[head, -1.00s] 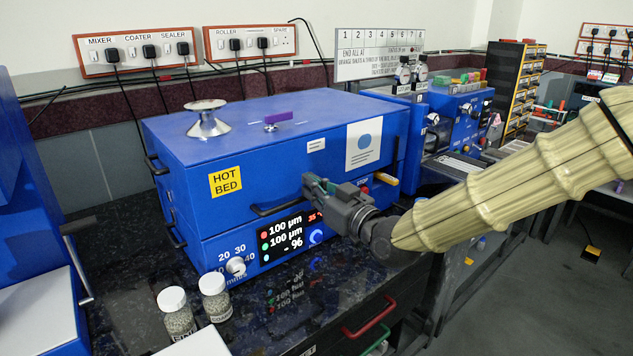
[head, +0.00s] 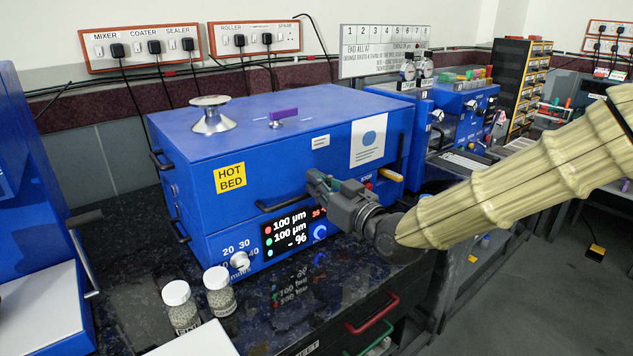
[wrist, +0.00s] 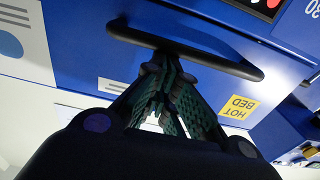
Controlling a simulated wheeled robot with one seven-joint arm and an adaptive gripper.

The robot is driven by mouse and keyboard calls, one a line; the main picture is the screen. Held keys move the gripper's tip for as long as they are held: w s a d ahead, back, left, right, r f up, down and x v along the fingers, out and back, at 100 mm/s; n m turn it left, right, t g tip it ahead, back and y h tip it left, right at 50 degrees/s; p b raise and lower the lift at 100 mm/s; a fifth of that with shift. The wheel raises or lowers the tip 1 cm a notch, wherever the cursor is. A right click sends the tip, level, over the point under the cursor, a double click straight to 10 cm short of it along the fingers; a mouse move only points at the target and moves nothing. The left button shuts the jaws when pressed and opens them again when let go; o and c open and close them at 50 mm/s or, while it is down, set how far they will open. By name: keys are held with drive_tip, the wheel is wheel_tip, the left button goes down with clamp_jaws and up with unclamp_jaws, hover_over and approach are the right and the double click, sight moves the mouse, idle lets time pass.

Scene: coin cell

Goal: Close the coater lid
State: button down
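The coater (head: 215,235) is a blue box on the dark bench with a lit display. Its lid (head: 245,130) has a yellow HOT BED label and lies level over the base in the head view, with no clear gap at the front. A dark bar handle (head: 285,203) runs along the lid's front; it also shows in the wrist view (wrist: 225,65). My gripper (head: 318,182) is at the right end of this handle. In the wrist view its fingers (wrist: 165,68) are drawn together at the bar, with no clear sign of the bar between them.
A silver funnel (head: 211,118) and a purple-topped knob (head: 283,116) are on the lid. Two jars (head: 180,305) of pellets stand at the coater's front left. Other blue machines (head: 460,115) stand to the right. A red drawer handle (head: 372,314) is below the bench edge.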

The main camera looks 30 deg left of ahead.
drive_tip(key=r, duration=0.1)
drive_tip(key=r+p, duration=0.1)
drive_tip(key=r, duration=0.1)
drive_tip(key=shift+w+a, duration=0.1)
drive_tip(key=shift+a, duration=0.2)
approach(300, 160)
drive_tip(key=v, duration=0.5)
drive_tip(key=s+d+f+m+h+p, duration=0.1)
drive_tip(key=d+f+m+h+p, duration=0.15)
drive_tip(key=d+f, duration=0.65)
drive_tip(key=s+d+f+m+h+p, duration=0.1)
drive_tip(key=d+f+m+h, duration=0.25)
drive_tip(key=f, duration=0.95)
drive_tip(key=s+d+f+m+h+p, duration=0.1)
drive_tip(key=d+f+m+h+p, duration=0.15)
drive_tip(key=d+f, duration=0.65)
drive_tip(key=s+d+f+m+g+h+p, duration=0.2)
drive_tip(key=s+d+f, duration=0.6)
drive_tip(key=s+d, duration=0.4)
drive_tip(key=s+d+f+m+g+h+p, duration=0.3)
drive_tip(key=s+d+f+h, duration=0.3)
drive_tip(key=s+d, duration=0.7)
wheel_tip(300, 160, down, 3)
drive_tip(key=shift+s+d+r+g, duration=0.25)
drive_tip(key=shift+d+g, duration=0.3)
drive_tip(key=shift+g, duration=0.35)
drive_tip(key=shift+m+h, duration=0.25)
